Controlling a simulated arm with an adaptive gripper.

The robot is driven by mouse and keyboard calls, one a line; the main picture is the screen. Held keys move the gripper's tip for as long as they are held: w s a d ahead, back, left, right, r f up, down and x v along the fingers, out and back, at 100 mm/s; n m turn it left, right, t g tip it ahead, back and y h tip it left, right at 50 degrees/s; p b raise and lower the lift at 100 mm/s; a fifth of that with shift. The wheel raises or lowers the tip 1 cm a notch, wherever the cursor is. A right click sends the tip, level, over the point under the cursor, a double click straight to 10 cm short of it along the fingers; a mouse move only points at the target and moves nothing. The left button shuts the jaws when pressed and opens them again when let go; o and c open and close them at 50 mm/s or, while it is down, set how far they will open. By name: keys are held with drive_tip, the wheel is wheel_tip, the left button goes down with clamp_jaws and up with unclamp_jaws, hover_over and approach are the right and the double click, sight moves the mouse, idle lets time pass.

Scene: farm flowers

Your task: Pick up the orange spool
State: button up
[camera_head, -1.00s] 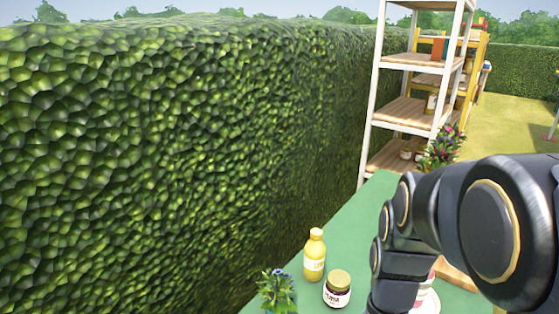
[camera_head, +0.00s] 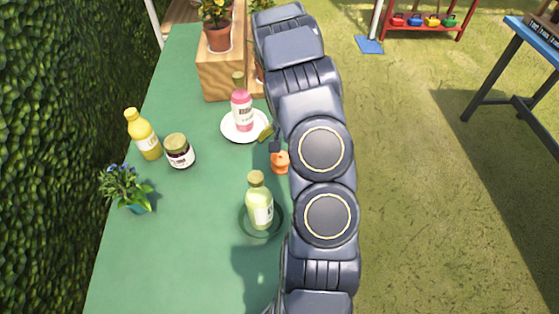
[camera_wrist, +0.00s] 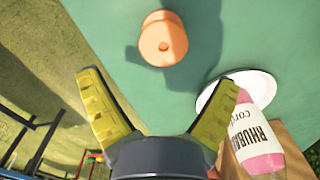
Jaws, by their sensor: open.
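The orange spool (camera_head: 280,162) stands on the green table (camera_head: 195,220) near its right edge, partly covered by my arm in the head view. In the wrist view the spool (camera_wrist: 162,38) shows whole, with a small hole in its top, beyond my fingertips. My gripper (camera_wrist: 160,100) has two yellow ridged fingers, spread wide with nothing between them. The spool lies ahead of the gap and apart from both fingers. In the head view one yellow finger (camera_head: 265,133) shows beside my arm.
A pink bottle (camera_head: 242,110) stands on a white plate (camera_head: 230,133); in the wrist view the bottle (camera_wrist: 255,140) is close to the right finger. A pale green bottle (camera_head: 260,203) stands on a dark plate. A jar (camera_head: 179,151), yellow bottle (camera_head: 143,135) and flower pot (camera_head: 137,207) stand left.

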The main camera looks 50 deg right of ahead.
sight(280, 157)
drive_tip(key=f, duration=0.4)
drive_tip(key=a+f, duration=0.1)
drive_tip(key=f, duration=0.1)
drive_tip(key=shift+s+f, duration=0.15)
drive_tip(key=shift+f, duration=0.1)
drive_tip(key=c, duration=1.2)
